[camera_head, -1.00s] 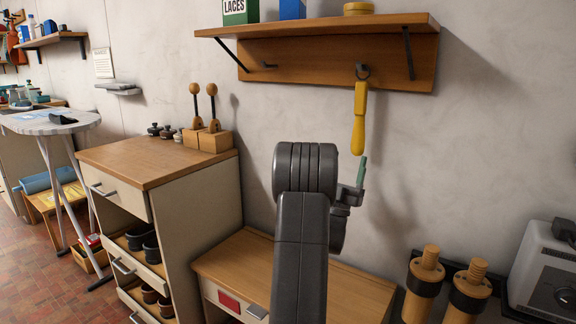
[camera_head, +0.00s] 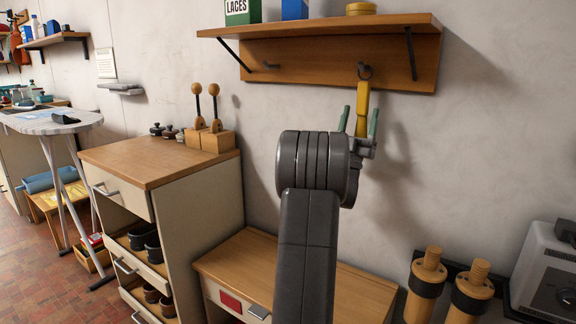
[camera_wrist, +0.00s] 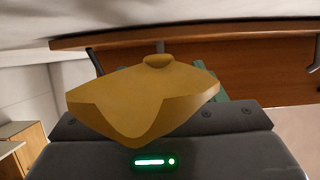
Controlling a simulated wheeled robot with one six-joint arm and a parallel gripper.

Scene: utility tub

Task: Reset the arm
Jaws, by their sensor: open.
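My gripper (camera_head: 360,112) is raised beneath the wall shelf, with its two green fingers apart and pointing up. A yellow-handled tool (camera_head: 363,97) hangs from a hook under the shelf. In the head view it shows between the two fingers, and its lower part is hidden behind my gripper and arm. In the wrist view the yellow handle (camera_wrist: 140,98) fills the middle, close to the camera, and hides most of the fingers. Part of one green finger shows to its right. I cannot tell whether the fingers touch the handle.
The wooden shelf (camera_head: 323,66) holds boxes and a yellow tin. A wooden-topped cabinet (camera_head: 136,162) stands left, a low wooden bench (camera_head: 345,291) below. Two wooden-handled cylinders (camera_head: 426,280) and a white appliance (camera_head: 546,270) are at right. Bare wall lies right of my gripper.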

